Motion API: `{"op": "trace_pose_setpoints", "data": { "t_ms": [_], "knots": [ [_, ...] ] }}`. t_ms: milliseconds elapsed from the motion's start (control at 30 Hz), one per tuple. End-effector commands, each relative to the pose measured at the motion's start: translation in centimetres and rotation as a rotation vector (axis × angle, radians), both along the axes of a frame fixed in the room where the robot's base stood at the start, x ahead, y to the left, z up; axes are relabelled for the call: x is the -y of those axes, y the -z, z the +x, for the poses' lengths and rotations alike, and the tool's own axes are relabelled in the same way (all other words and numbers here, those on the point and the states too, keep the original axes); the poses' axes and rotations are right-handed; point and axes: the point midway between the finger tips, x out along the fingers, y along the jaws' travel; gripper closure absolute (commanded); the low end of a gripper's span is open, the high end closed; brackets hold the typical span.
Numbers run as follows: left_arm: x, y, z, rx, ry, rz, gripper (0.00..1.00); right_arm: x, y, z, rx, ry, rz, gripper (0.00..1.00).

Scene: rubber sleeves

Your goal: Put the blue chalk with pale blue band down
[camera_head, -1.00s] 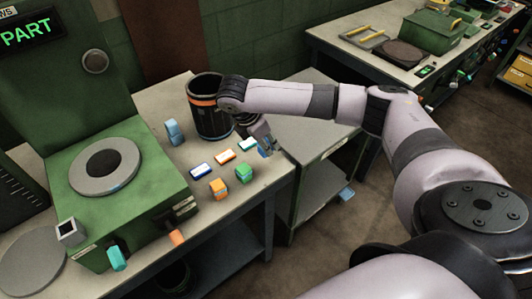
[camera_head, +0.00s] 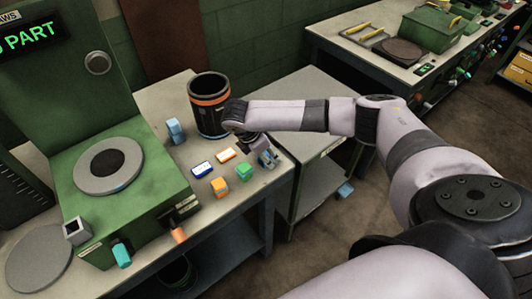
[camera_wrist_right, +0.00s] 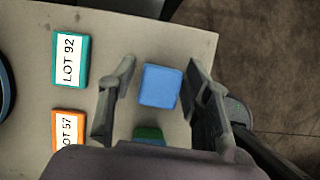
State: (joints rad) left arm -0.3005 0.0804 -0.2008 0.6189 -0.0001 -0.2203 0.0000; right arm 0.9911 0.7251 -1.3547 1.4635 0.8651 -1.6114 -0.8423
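In the wrist view, a blue block (camera_wrist_right: 160,86) lies between the two fingers of my right gripper (camera_wrist_right: 160,72). A strip of grey bench shows between the block and each finger, so the gripper is open around it. Only its plain blue top shows; no pale band can be made out. In the head view my right gripper (camera_head: 267,156) is low over the bench's right corner, and the block there is mostly hidden by the fingers. A lighter blue piece (camera_head: 175,131) stands on the bench left of the black bin. My left gripper is not in view.
A green cube (camera_head: 244,172) and an orange cube (camera_head: 219,187) stand close by the gripper. The black bin (camera_head: 209,104) stands behind. The bench edge is close on the right.

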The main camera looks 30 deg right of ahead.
Motion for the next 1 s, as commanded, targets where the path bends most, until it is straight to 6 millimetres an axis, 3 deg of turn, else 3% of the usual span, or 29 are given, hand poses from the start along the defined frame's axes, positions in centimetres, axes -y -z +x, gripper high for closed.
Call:
{"op": "trace_pose_setpoints", "data": {
  "t_ms": [367,567,1000],
  "knots": [
    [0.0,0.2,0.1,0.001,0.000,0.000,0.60,0.0,0.0,0.1,0.002,0.000,0.000,0.50],
    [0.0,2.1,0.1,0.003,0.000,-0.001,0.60,-0.1,0.7,0.2,0.005,-0.001,0.000,0.50],
    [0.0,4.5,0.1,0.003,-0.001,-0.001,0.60,-4.4,-9.9,0.9,0.007,-0.002,0.002,0.50]
  ]
}}
